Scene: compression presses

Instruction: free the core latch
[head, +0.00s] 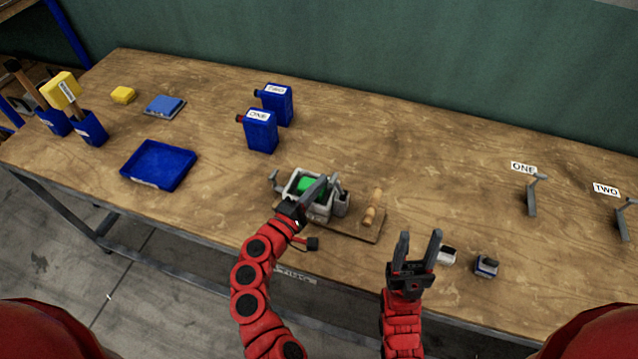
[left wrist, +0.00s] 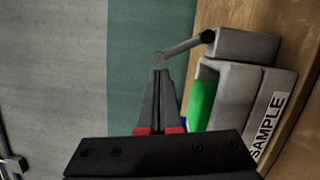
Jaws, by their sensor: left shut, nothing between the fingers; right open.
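A grey box-shaped fixture (head: 321,212) with a green block (head: 305,184) inside stands on a wooden board near the table's front. In the left wrist view the fixture (left wrist: 228,98) carries a SAMPLE label, and the green block (left wrist: 202,104) shows beside its wall. A grey lever (left wrist: 186,46) with a dark pivot reaches out from its end; I cannot tell if it is the core latch. My left gripper (head: 321,183) is shut and empty over the fixture. Its fingertips (left wrist: 160,73) are just short of the lever's tip. My right gripper (head: 420,235) is open and empty, right of the board.
A wooden handle (head: 374,207) lies on the board (head: 355,229). Blue canisters (head: 260,132), a blue tray (head: 158,164) and yellow-topped tools are further back and left. Levers labelled ONE and TWO stand at right. The table's middle right is clear.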

